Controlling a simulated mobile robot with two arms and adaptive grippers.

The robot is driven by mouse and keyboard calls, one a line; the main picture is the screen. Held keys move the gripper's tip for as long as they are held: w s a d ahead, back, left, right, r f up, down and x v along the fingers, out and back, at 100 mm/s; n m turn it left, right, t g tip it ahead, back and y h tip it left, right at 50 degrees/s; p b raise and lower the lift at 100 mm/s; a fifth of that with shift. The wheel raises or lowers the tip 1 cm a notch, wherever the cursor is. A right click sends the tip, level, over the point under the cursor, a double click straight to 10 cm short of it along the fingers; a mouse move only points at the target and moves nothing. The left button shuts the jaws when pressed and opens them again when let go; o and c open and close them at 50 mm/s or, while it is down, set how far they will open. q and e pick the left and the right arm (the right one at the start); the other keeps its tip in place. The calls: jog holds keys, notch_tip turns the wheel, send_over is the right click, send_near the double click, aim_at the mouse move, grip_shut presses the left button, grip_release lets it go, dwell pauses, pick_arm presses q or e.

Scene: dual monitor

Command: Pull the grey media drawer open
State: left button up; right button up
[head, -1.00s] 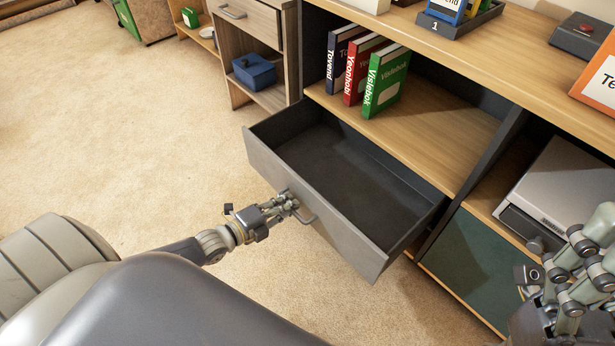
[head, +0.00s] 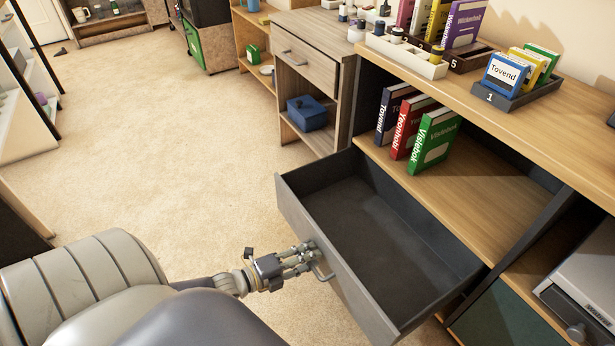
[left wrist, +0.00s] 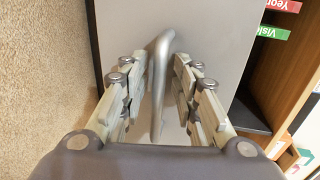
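The grey media drawer (head: 294,212) stands pulled out of the wooden cabinet, and its dark inside looks empty. Its curved metal handle (head: 323,274) is on the front panel. My left gripper (head: 312,254) is at this handle. In the left wrist view the handle (left wrist: 158,90) runs between the two sets of fingers, which stand apart with a gap beside the bar. The grey drawer front (left wrist: 215,35) fills the view behind them. My right gripper is not in view.
Books (head: 436,140) stand on the shelf above the drawer. A small book rack (head: 512,95) sits on the cabinet top. A side cabinet holding a blue box (head: 307,113) is beyond. Carpet (head: 150,150) left of the drawer is clear.

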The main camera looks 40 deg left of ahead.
pick_arm(q)
jog(key=v, duration=1.2)
dwell(0.6)
